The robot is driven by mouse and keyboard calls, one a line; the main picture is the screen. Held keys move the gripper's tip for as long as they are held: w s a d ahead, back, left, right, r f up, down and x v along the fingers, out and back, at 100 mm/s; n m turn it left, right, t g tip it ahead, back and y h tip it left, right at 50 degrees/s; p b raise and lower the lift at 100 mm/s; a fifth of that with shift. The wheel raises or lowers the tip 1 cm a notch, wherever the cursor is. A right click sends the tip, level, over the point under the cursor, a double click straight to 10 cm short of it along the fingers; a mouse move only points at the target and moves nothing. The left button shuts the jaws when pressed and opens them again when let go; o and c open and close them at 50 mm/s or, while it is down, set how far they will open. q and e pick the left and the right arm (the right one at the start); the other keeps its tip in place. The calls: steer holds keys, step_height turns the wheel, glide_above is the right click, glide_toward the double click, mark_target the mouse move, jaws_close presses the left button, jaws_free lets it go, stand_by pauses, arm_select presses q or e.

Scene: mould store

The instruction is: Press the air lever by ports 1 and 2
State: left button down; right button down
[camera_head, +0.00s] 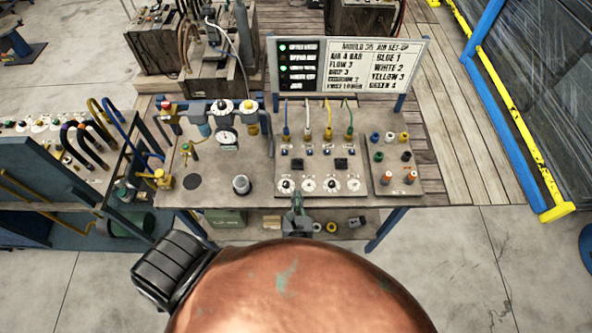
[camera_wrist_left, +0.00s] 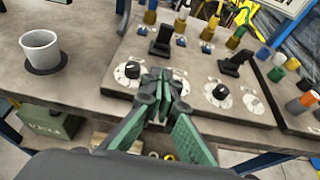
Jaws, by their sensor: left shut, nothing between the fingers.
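The black air lever by ports 1 and 2 (camera_head: 297,163) stands on the left part of the grey port panel (camera_head: 318,172). In the left wrist view this lever (camera_wrist_left: 163,42) rises beyond my fingertips, and a gap shows between them. A second black lever (camera_head: 341,163) stands to its right; it also shows in the left wrist view (camera_wrist_left: 237,63). Blue, white, yellow and green hoses run down to the four ports behind the levers. My left gripper (camera_head: 296,197) is shut and empty at the panel's front edge. It shows in the left wrist view (camera_wrist_left: 166,78) among the dials. My right gripper is out of view.
A row of dials (camera_wrist_left: 220,93) lies in front of the levers. A grey cup (camera_head: 241,184) stands left of the panel, with a gauge (camera_head: 227,139) behind it. A sign (camera_head: 347,66) stands at the back. Coloured plugs (camera_head: 391,158) fill the panel at right.

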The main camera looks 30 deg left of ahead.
arm_select(q)
glide_toward(297, 162)
steer(key=f, duration=0.3)
steer(key=shift+w+a+f, duration=0.1)
steer(key=shift+w+a, duration=0.25)
steer(key=shift+w, duration=0.05)
steer(key=shift+w+a+r+p, duration=0.25)
steer(key=shift+w+a, duration=0.1)
steer(key=shift+w, duration=0.25)
steer(key=shift+w+a+r+p, duration=0.2)
steer(key=shift+w+a, duration=0.15)
steer(key=shift+w, duration=0.2)
steer(key=shift+w+a+r+p, duration=0.25)
steer(key=shift+w+a, duration=0.15)
steer(key=shift+w, duration=0.2)
